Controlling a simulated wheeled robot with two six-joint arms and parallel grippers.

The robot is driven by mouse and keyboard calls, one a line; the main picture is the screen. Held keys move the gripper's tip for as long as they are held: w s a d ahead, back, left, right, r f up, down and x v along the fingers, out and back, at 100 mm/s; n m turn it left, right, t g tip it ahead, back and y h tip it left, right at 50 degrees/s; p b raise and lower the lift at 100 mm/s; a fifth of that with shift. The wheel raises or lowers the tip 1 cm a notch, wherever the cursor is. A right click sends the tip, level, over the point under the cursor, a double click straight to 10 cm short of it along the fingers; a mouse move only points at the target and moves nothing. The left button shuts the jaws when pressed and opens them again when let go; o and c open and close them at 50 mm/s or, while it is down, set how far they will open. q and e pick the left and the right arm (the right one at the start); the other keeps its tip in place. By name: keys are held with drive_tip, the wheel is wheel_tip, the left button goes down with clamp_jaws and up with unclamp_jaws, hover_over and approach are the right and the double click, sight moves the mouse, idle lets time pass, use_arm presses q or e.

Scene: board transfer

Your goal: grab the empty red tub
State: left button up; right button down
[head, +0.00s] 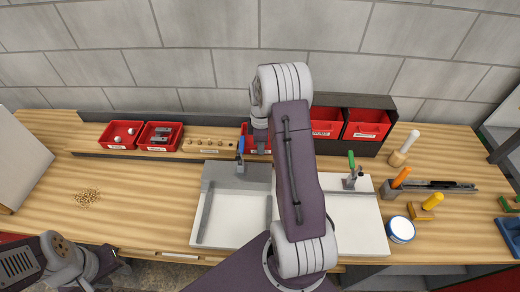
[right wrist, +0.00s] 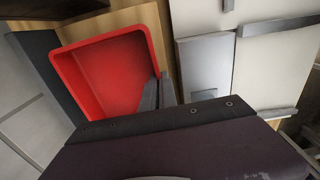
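The empty red tub (right wrist: 108,75) fills the left middle of the right wrist view, with nothing visible inside. In the head view the red tub (head: 246,129) is mostly hidden behind my right arm, in the row at the back. My right gripper (right wrist: 159,92) is at the tub's rim, with one grey finger over the inside and the other just outside the wall. The gap between the fingers is narrow, and I cannot tell whether they press on the wall. My left gripper (head: 95,272) is low at the left, away from the tubs.
Two red bins (head: 122,134) (head: 160,136) with parts stand left of a wooden peg block (head: 208,140). Red bins in a dark rack (head: 367,124) stand at the right. A white-grey tray (head: 222,218) lies in front. Tools and a round blue-rimmed tin (head: 401,229) are at the right.

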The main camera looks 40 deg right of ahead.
drive_tip(key=s+d+r, duration=0.1)
drive_tip(key=s+r, duration=0.2)
drive_tip(key=r, duration=1)
drive_tip(key=shift+s+d+r+b, duration=0.25)
drive_tip(key=shift+r+b, duration=0.1)
drive_tip(key=shift+b, duration=0.1)
